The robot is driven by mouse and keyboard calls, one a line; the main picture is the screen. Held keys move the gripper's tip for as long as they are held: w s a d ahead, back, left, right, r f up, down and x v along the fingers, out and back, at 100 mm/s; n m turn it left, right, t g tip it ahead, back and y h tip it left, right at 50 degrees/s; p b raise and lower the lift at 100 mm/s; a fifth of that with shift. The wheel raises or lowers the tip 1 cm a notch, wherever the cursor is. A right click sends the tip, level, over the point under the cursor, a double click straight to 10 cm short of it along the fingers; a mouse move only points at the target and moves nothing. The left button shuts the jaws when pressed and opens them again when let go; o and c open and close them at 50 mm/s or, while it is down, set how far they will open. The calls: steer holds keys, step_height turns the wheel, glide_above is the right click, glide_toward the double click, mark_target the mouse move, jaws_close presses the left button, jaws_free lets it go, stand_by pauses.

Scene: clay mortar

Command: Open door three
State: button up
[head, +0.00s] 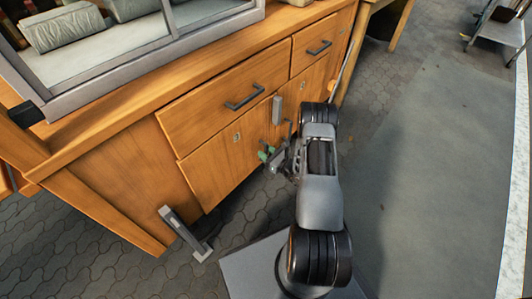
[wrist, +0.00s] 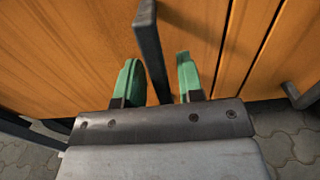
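A wooden cabinet door (head: 222,158) sits below a wide drawer, with a small unreadable label near its top. In the wrist view a dark bar handle (wrist: 151,50) stands between the green fingers of my gripper (wrist: 158,78), with gaps on both sides. My gripper is open and also shows in the head view (head: 270,154), low in front of the cabinet. A second door (head: 312,84) is to the right, partly hidden by my arm. Both doors look shut. I cannot tell which is door three.
Above the doors are a wide drawer (head: 215,108) and a narrower drawer (head: 312,48), both shut. A glazed case (head: 130,45) rests on top. Open floor lies to the right.

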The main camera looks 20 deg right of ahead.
jaws_close()
steer(key=shift+s, duration=0.1)
